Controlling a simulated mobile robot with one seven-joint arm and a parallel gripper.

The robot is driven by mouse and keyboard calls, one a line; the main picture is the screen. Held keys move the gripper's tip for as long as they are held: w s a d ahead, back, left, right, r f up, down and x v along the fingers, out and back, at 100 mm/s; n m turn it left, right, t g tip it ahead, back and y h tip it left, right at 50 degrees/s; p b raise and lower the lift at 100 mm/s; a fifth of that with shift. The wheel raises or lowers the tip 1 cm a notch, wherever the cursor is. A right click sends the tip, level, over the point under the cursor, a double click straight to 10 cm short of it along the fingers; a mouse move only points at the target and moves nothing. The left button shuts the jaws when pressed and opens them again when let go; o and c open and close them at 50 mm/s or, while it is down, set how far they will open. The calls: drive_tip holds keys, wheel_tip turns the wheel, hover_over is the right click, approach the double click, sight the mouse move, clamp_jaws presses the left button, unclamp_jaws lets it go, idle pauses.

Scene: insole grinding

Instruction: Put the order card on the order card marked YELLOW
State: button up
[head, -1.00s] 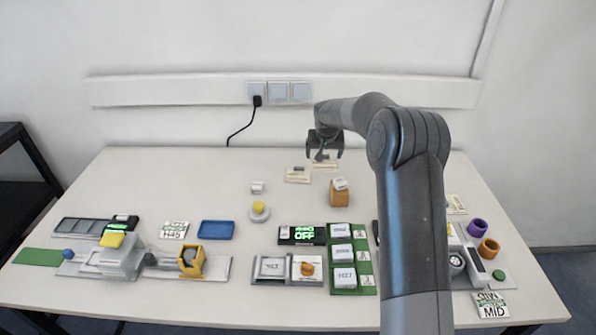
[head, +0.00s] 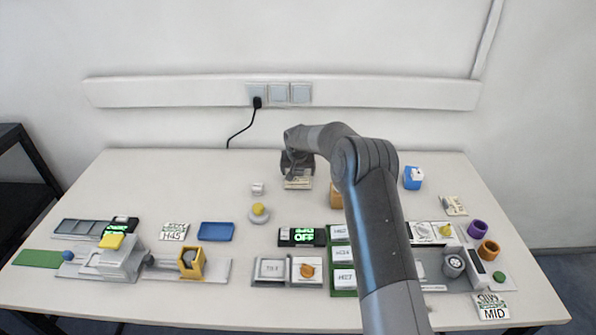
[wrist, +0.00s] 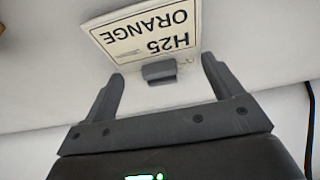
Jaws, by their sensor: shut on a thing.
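My gripper (head: 298,172) is over the back middle of the table, shut on an order card (head: 298,183). In the wrist view the card (wrist: 145,32) is cream with a dark border and reads H25 ORANGE, upside down. Its grey tab (wrist: 158,71) lies between the fingertips of my gripper (wrist: 163,71). No card reading YELLOW is legible. My gripper and the card cover the spot where another card lay, so whether they touch cannot be told.
An orange block (head: 335,194) stands just right of the card, partly behind my arm. A white knob with a yellow top (head: 259,212) and a small white block (head: 257,188) are to the left. A blue block (head: 412,178) stands to the right. The back left table is clear.

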drive_tip(key=o, duration=0.8)
drive_tip(key=shift+f, duration=0.1)
